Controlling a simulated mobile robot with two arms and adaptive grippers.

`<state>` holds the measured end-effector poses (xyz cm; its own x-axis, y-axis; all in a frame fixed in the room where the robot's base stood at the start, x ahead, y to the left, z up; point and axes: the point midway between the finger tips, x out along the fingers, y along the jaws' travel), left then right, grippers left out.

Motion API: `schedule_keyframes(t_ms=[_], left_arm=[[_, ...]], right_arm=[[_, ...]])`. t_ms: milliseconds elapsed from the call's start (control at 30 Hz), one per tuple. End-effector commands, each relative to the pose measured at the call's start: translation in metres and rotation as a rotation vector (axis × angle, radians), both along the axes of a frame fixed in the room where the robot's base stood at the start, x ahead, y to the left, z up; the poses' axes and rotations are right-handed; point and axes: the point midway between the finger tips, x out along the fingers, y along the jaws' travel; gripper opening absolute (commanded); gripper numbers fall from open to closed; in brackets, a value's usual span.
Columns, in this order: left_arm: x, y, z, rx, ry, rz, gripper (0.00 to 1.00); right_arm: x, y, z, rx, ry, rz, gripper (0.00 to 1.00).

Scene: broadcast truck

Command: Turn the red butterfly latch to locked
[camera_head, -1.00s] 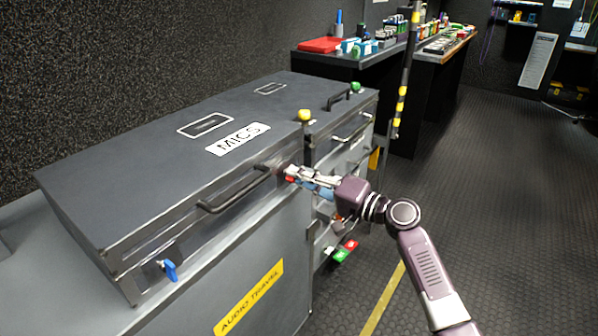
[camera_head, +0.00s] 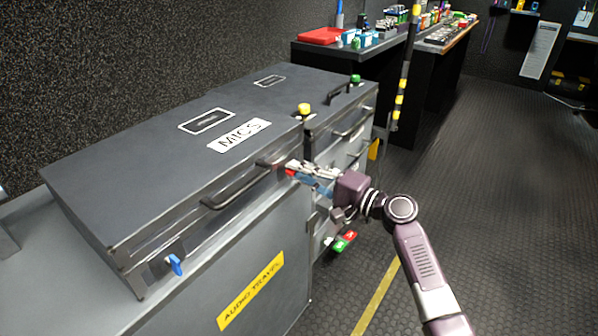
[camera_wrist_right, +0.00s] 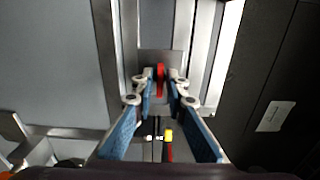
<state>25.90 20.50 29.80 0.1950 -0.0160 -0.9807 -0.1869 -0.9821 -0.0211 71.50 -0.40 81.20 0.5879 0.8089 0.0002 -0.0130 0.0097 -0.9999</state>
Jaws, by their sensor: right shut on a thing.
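The red butterfly latch (camera_head: 290,173) is on the front of the dark grey case marked MICS (camera_head: 130,170), near the case's right end. My right gripper (camera_head: 297,170) is at the latch, mostly hiding it in the head view. In the right wrist view the red latch (camera_wrist_right: 160,76) stands as a thin upright piece between the blue-padded fingers of my right gripper (camera_wrist_right: 160,84), which are shut on it. A blue latch (camera_head: 176,265) sits on the same case front, farther left. My left gripper is not in view.
A black handle (camera_head: 235,190) sticks out between the two latches. A yellow knob (camera_head: 304,110) stands near the case's right corner. Green and red pieces (camera_head: 343,241) lie below my right gripper. A striped pole (camera_head: 402,95) stands behind it. The floor to the right is clear.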

Motion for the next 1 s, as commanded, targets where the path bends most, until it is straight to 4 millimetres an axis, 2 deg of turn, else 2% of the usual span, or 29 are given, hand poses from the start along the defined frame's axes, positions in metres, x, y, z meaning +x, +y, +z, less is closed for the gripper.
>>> schedule_keyframes(t_ms=[133, 167, 233, 567, 733, 1000], left_arm=[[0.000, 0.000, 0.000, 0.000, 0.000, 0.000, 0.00], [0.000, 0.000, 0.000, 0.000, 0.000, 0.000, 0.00], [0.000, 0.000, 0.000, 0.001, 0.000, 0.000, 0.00], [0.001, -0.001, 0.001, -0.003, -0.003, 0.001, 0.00], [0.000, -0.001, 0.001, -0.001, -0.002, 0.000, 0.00], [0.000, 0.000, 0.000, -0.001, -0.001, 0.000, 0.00]], right_arm=[[0.000, -0.001, -0.002, -0.002, 0.003, 0.000, 0.00], [0.000, 0.000, -0.002, -0.002, 0.003, 0.000, 0.15], [0.000, 0.000, -0.002, -0.002, 0.002, 0.000, 0.23], [-0.001, -0.002, -0.001, -0.002, 0.000, -0.001, 0.23], [-0.014, -0.020, -0.002, -0.004, 0.000, -0.002, 0.23], [-0.048, -0.066, -0.002, -0.005, 0.002, -0.001, 0.23]])
